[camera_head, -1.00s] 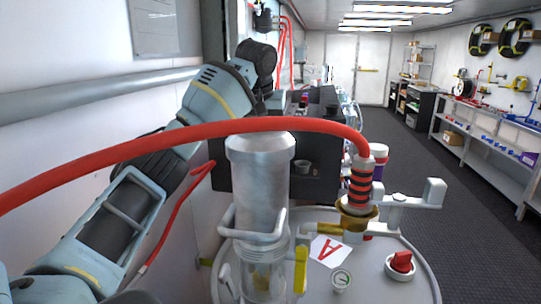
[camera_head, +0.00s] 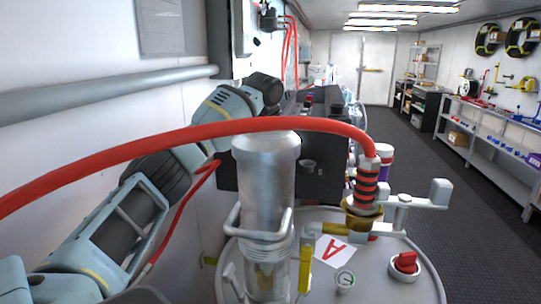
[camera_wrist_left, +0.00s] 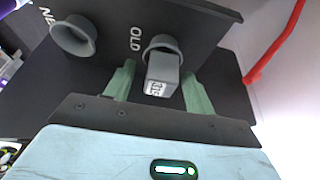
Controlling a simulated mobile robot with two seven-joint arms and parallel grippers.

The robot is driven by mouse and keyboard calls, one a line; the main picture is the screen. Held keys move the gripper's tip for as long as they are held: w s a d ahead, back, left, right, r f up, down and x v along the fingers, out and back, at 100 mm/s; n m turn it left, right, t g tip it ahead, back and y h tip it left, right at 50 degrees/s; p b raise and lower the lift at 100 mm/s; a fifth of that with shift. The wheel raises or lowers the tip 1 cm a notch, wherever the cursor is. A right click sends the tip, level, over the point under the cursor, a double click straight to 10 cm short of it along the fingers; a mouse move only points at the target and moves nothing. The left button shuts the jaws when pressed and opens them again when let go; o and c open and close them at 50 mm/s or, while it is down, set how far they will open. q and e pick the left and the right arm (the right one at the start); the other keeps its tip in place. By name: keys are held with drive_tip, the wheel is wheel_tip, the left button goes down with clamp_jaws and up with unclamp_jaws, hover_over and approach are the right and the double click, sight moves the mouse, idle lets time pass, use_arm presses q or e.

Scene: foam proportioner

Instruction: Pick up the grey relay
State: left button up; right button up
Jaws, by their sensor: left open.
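The grey relay (camera_wrist_left: 162,72) is a small block with a printed label on its end. In the left wrist view it sits at a round grey holder (camera_wrist_left: 162,43) marked OLD on a black panel (camera_wrist_left: 110,50). My left gripper (camera_wrist_left: 158,80) is open, with one green finger on each side of the relay. There seems to be a gap on both sides, and the relay is not clamped. In the head view my left arm reaches to the black box (camera_head: 275,165); its fingers and the relay are hidden there. My right gripper is not in view.
An empty grey cup (camera_wrist_left: 73,35) marked NE... is left of the OLD holder. In the head view a red hose (camera_head: 240,126) arches across my arm to a fitting above a round tank lid (camera_head: 325,285). A metal cylinder (camera_head: 265,180) stands in front of the box.

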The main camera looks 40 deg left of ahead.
use_arm(q)
drive_tip(key=c, duration=1.1)
drive_tip(key=shift+o, duration=0.2)
drive_tip(key=shift+r, duration=0.1)
wheel_tip(320, 180, up, 9)
drive_tip(key=shift+f+b, duration=0.2)
drive_tip(key=shift+b, duration=0.2)
wheel_tip(320, 180, up, 6)
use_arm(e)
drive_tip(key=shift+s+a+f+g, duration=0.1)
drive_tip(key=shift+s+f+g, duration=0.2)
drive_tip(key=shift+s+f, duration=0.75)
use_arm(q)
drive_tip(key=shift+r, duration=0.1)
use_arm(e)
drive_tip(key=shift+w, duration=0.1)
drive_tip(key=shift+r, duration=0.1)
